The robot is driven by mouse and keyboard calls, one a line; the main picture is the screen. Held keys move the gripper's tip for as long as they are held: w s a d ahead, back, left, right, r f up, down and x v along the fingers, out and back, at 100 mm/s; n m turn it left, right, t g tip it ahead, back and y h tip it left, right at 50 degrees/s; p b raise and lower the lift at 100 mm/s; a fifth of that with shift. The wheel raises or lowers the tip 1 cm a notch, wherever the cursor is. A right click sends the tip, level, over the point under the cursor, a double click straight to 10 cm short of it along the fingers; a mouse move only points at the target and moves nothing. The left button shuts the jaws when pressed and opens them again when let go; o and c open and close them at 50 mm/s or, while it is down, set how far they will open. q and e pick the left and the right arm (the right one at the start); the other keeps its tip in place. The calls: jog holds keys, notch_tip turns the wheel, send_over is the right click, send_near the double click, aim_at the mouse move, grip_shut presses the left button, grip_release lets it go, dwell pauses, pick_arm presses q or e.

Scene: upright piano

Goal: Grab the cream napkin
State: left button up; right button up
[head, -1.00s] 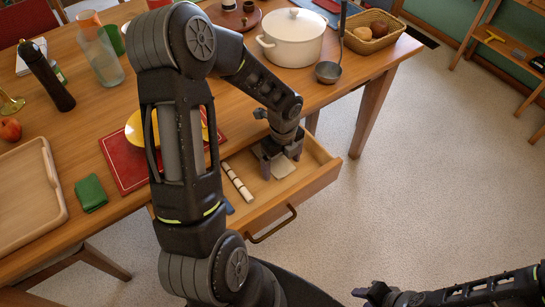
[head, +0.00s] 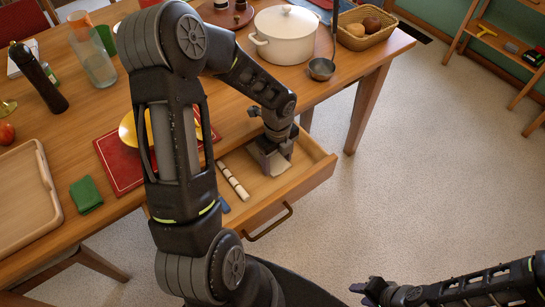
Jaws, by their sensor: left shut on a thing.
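The cream napkin (head: 281,170) lies in the open table drawer (head: 283,198), toward its right side. My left gripper (head: 276,167) reaches down into the drawer and is shut on the napkin. The fingers hide part of the napkin, and a pale part shows beside them. My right gripper (head: 365,289) is at the lower right, over the floor and well away from the drawer. Its fingers are small and dark, so I cannot tell whether they are open.
A white-banded roll (head: 233,180) lies in the drawer left of the napkin. The tabletop above holds a white pot (head: 287,38), a ladle (head: 321,68), a bread basket (head: 366,28), a red mat (head: 118,166), a green cloth (head: 86,193) and a wooden tray (head: 25,200).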

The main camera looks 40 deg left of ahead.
pick_arm(q)
jog(key=shift+r, duration=0.1)
jog(key=shift+r, duration=0.85)
jog(key=shift+s+a+r, duration=0.1)
jog(key=shift+s+r, duration=0.1)
jog(key=shift+r, duration=0.25)
jog(key=shift+s+a+r, duration=0.1)
jog(key=shift+s+r, duration=0.05)
jog(key=shift+r, duration=0.25)
jog(key=s+a, duration=0.1)
jog(key=s, duration=0.4)
jog(key=s+a, duration=0.2)
jog(key=s, duration=0.4)
jog(key=s+a+p, duration=0.1)
jog(key=s, duration=0.4)
jog(key=shift+s+a, duration=0.25)
jog(key=shift+a, duration=0.15)
